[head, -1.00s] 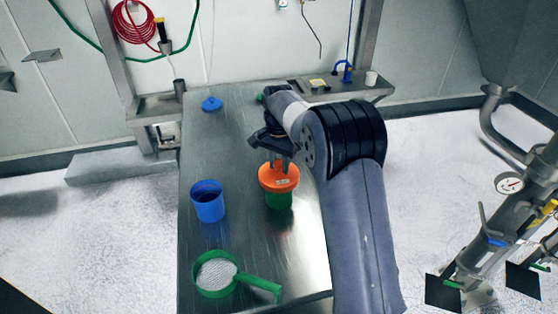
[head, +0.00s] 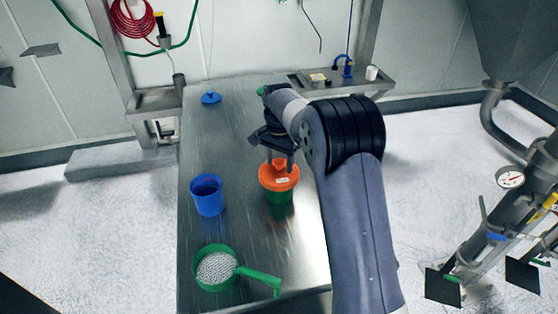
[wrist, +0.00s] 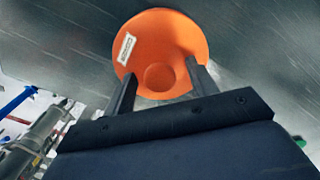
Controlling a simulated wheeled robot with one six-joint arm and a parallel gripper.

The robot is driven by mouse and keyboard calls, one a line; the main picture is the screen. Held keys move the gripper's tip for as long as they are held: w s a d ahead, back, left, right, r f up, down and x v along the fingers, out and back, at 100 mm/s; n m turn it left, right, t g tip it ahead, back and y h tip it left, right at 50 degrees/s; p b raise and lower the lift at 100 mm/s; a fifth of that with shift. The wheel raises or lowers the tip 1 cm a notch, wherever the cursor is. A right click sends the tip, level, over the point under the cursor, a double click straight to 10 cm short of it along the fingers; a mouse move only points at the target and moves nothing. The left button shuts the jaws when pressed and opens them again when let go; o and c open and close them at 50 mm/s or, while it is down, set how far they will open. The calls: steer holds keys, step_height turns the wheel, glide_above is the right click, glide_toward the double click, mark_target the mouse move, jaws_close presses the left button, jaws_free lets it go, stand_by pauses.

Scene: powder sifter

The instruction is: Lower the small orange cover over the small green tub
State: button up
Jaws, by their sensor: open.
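The small orange cover (head: 281,180) sits on top of the small green tub (head: 279,197), hiding its opening in the head view. The cover looks about level. In the wrist view the cover (wrist: 160,35) shows from above, with a white label and a round knob; the tub is hidden beneath it. My gripper (head: 279,161) is open, just above the cover. In the wrist view its two fingers (wrist: 158,80) are spread on either side of the knob, with a gap visible between them and it.
A blue tub (head: 208,197) stands open left of the green tub. A green sieve (head: 213,287) with a handle lies at the table's front. A blue lid (head: 211,99) lies at the far left of the metal table (head: 245,235).

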step_height(320, 180, up, 11)
steer(key=shift+b, duration=0.45)
steer(key=shift+f, duration=0.15)
step_height(320, 180, down, 11)
steer(key=shift+r+p, duration=0.1)
steer(key=shift+p, duration=0.5)
step_height(320, 180, up, 4)
steer(key=shift+r+p, duration=0.1)
steer(key=shift+p, duration=0.85)
